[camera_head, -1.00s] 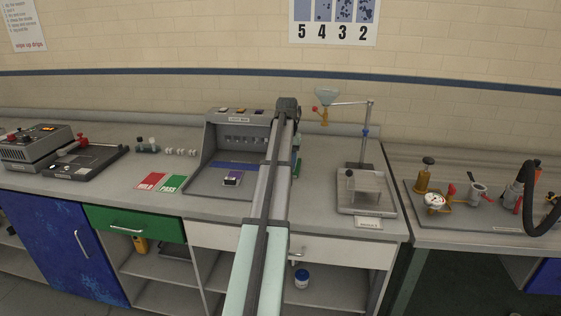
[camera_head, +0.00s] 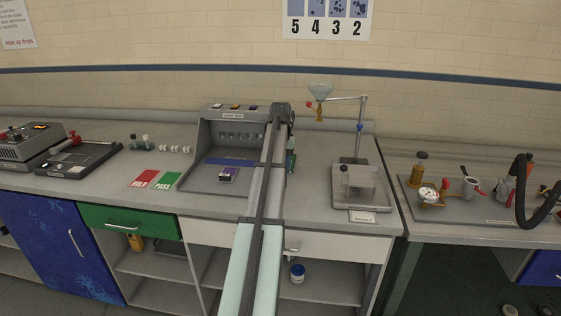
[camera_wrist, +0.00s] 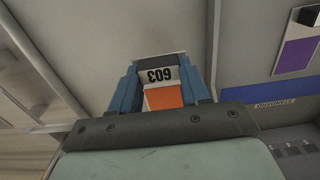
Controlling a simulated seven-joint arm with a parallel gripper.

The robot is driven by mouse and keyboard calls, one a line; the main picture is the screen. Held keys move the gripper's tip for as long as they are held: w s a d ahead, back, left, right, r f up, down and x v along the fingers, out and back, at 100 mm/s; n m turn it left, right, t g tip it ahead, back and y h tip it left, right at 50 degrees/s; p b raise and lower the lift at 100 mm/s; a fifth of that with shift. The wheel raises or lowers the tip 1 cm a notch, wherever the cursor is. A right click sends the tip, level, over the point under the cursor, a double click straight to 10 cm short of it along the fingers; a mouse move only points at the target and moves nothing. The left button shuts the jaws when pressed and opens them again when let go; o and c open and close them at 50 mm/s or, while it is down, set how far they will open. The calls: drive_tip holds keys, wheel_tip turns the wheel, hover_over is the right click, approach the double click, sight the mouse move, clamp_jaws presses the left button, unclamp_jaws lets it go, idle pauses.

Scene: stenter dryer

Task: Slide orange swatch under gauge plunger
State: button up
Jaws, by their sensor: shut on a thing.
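In the wrist view my gripper (camera_wrist: 171,82) has its blue fingers shut on the orange swatch (camera_wrist: 163,98), which has a white end with an upside-down number that looks like 603. The swatch is held over the grey counter, beside the light box. A small gauge with a round white dial (camera_head: 428,195) stands on the right-hand bench, well to the right of my arm. Its plunger is too small to make out.
The light box (camera_head: 200,140) stands left of my arm, with a purple swatch (camera_head: 228,174) inside. Red and green cards (camera_head: 154,179) lie farther left.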

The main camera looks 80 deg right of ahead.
drive_tip(key=shift+d+f, duration=0.1)
drive_tip(key=shift+f, duration=1.65)
drive_tip(key=shift+d, duration=0.1)
drive_tip(key=shift+d, duration=1)
drive_tip(key=shift+d, duration=0.25)
drive_tip(key=shift+d, duration=1.25)
drive_tip(key=shift+d, duration=0.15)
drive_tip(key=shift+d, duration=1.15)
drive_tip(key=shift+d, duration=0.25)
